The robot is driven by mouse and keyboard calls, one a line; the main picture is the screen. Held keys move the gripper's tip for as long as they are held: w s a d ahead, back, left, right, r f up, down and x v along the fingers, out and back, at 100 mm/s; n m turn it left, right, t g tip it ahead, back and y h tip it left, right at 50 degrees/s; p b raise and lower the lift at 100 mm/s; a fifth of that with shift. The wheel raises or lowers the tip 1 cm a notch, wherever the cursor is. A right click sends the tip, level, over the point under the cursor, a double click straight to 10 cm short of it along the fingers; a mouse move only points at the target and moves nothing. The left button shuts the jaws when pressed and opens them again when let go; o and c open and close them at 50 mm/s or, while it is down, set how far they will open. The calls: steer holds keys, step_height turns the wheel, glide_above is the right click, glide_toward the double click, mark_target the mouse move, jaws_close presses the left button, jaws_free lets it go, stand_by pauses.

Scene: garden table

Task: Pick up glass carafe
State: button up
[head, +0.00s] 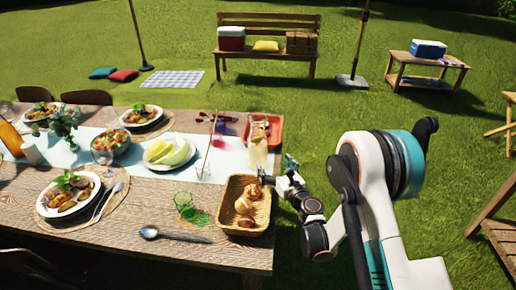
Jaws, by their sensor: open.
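A tall clear glass vessel with pale yellow contents (258,152), which looks like the glass carafe, stands upright at the table's right end, by a red tray. Another glass vessel with orange liquid (10,138) is cut off at the left edge; I cannot tell for certain which is the carafe. My gripper (268,178) is at the table's right edge, just right of and nearer than the pale yellow vessel, close above the basket's rim. Its jaws are small here but look open and empty. I see no contact with the vessel.
A bread basket (262,226) lies just below my gripper. The red tray (275,133) is behind the vessel. A plate of melon (160,162), a green glass (184,201) and a spoon (170,234) lie to the left. Open lawn (330,125) lies right of the table.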

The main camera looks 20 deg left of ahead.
mark_target(262, 152)
steer(key=b+x, duration=0.2)
steer(key=x, duration=0.6)
steer(key=shift+s+f, duration=0.15)
steer(key=shift+f, duration=0.05)
steer(key=shift+b+x, duration=1.3)
steer(key=shift+x, duration=1.65)
steer(key=shift+r, duration=0.1)
steer(key=shift+d, duration=0.1)
steer(key=c, duration=2.1)
steer(key=shift+r, duration=0.1)
